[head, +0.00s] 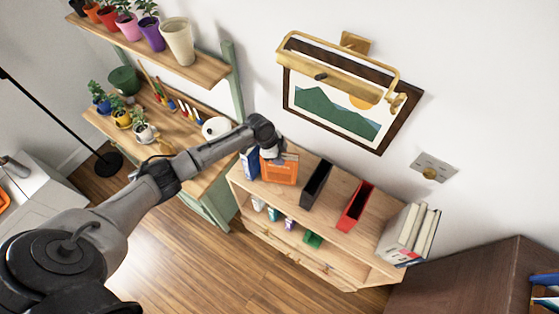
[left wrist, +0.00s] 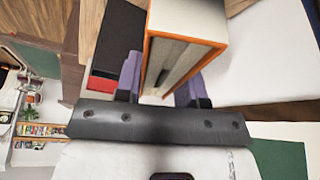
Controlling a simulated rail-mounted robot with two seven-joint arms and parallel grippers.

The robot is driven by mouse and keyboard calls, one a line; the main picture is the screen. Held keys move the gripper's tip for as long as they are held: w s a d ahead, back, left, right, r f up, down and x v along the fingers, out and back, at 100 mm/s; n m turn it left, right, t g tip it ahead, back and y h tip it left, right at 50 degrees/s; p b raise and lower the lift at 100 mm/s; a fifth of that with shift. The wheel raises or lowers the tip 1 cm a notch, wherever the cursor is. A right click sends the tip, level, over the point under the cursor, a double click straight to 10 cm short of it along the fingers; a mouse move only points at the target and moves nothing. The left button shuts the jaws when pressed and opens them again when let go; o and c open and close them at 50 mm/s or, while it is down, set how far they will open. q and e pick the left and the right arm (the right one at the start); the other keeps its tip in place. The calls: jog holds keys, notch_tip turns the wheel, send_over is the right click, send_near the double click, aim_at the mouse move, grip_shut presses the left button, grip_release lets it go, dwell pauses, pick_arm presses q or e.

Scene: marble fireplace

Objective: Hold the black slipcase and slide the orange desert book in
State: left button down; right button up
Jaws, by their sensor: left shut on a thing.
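The orange desert book (head: 281,172) stands upright on the wooden shelf unit, or just above it; I cannot tell which. My left gripper (head: 273,153) is shut on it from above. In the left wrist view the orange book (left wrist: 187,20) shows its pale page edges between the two purple finger pads of the left gripper (left wrist: 160,82). The black slipcase (head: 316,183) stands upright on the unit to the right of the book, apart from it. It also shows in the left wrist view (left wrist: 120,38), beside the book. My right gripper is not in view.
A blue book (head: 250,164) stands close left of the orange book. A red slipcase (head: 355,206) and pale books (head: 409,233) stand further right on the unit (head: 335,243). A framed picture with a brass lamp (head: 340,68) hangs above. Bare shelf top separates the cases.

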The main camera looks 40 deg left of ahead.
pick_arm(q)
notch_tip(320, 180, up, 10)
jog(key=b, duration=0.2)
jog(key=shift+f, duration=0.15)
dwell(0.4)
